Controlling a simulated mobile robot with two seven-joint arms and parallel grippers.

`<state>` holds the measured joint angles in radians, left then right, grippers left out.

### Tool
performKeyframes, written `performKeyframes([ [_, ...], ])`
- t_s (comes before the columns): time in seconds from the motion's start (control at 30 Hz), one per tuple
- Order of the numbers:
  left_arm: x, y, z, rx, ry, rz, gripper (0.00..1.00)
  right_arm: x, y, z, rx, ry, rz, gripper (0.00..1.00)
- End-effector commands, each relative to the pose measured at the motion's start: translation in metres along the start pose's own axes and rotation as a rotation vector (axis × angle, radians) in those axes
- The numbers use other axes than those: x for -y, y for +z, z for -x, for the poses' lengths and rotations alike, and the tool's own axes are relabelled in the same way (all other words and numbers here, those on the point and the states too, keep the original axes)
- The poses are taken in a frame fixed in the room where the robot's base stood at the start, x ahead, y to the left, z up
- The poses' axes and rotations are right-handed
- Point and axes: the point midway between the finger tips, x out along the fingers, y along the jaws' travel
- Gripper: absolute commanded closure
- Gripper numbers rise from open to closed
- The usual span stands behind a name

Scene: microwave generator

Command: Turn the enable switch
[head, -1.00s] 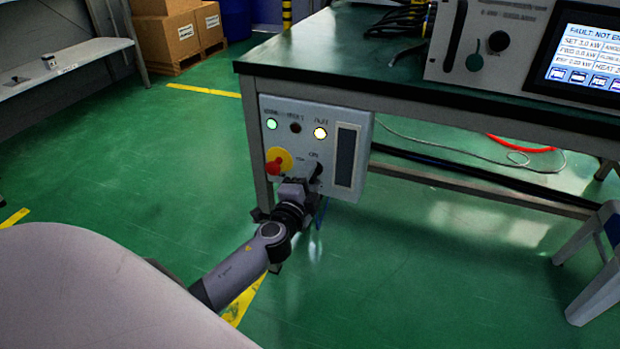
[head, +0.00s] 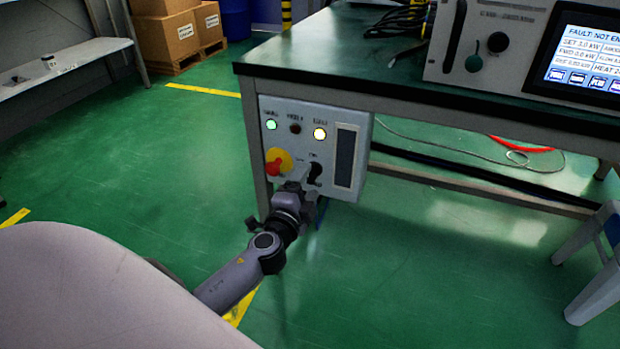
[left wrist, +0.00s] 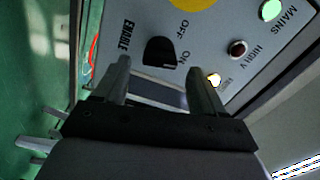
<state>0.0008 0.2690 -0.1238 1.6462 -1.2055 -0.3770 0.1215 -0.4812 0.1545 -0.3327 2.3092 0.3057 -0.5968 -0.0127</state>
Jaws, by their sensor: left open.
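The enable switch (head: 314,173) is a black knob low on the grey control panel (head: 299,108) under the table edge. In the left wrist view the knob (left wrist: 159,51) sits beside the printed words ENABLE, OFF and ON. My left gripper (head: 304,187) is open just in front of the panel, at the lower left of the knob. In the left wrist view its two fingertips (left wrist: 159,68) are spread on either side of the knob's near edge; I cannot tell whether they touch it. My right gripper is not in view.
A red button on a yellow plate (head: 285,158) sits left of the switch. Green and pale yellow lamps are lit above. The generator screen (head: 590,55) on the table reads a FAULT message. A stool (head: 600,265) stands at the right.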

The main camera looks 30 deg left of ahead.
Motion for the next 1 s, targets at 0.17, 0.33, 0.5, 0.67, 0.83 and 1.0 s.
performKeyframes([
  [0.17,0.000,0.000,0.026,-0.001,0.001,0.000,0.30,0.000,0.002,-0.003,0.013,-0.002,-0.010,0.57],
  [0.33,0.000,0.000,0.040,-0.001,-0.001,0.000,0.30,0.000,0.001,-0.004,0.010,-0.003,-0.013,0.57],
  [0.5,0.001,-0.001,0.044,-0.001,-0.003,-0.001,0.30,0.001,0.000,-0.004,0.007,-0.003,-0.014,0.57],
  [0.67,0.001,-0.001,0.044,-0.001,-0.002,-0.001,0.30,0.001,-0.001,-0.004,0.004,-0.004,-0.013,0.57],
  [0.83,0.001,-0.001,0.044,-0.001,-0.002,-0.001,0.30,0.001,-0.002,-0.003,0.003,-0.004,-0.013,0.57],
  [1.0,0.001,-0.001,0.044,-0.002,-0.001,0.003,0.30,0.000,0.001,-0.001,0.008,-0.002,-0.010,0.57],
])
